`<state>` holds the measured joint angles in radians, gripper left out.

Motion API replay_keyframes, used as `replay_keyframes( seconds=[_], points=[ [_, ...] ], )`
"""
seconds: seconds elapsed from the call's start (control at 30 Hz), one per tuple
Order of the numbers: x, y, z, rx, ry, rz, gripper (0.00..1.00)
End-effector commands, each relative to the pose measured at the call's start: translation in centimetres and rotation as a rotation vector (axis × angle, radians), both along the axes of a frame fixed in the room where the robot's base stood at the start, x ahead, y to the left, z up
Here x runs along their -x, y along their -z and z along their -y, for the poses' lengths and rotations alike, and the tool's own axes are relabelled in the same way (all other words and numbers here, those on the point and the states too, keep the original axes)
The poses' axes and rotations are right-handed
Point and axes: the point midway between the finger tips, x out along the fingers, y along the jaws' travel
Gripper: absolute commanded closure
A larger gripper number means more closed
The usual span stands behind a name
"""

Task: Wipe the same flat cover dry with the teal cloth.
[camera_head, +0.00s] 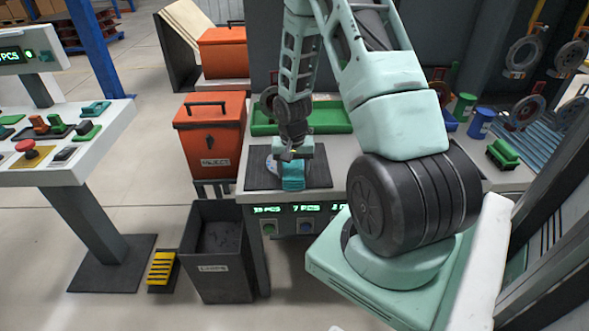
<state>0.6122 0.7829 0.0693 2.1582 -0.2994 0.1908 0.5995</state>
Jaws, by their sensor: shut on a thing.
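My gripper (293,152) is over the dark mat (318,176) at the left end of the workbench (336,196). It points down and is shut on the teal cloth (293,180), which hangs below it at mat level. A pale rounded edge (271,165) shows just left of the cloth; it may be the flat cover, but most of it is hidden by the cloth and gripper. I cannot tell whether the cloth presses on it.
A green tray (262,128) lies behind the mat. Orange reject bins (209,140) stand left of the bench, and an open dark bin (213,285) stands in front. A control console (95,150) is far left. Discs hang on hooks (524,112) at right.

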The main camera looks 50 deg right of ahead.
Motion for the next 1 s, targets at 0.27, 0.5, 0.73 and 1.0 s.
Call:
replay_keyframes(
  seconds=[0.27, 0.5, 0.73, 1.0],
  points=[
    [-1.0, 0.1, -1.1, -0.003, -0.006, 0.001, 0.60],
    [-1.9, -0.1, -1.8, -0.002, -0.008, 0.002, 0.60],
    [-2.7, -0.2, -2.4, -0.002, -0.006, 0.002, 0.60],
    [-2.7, -0.4, -2.3, -0.001, -0.005, 0.003, 0.60]
  ],
)
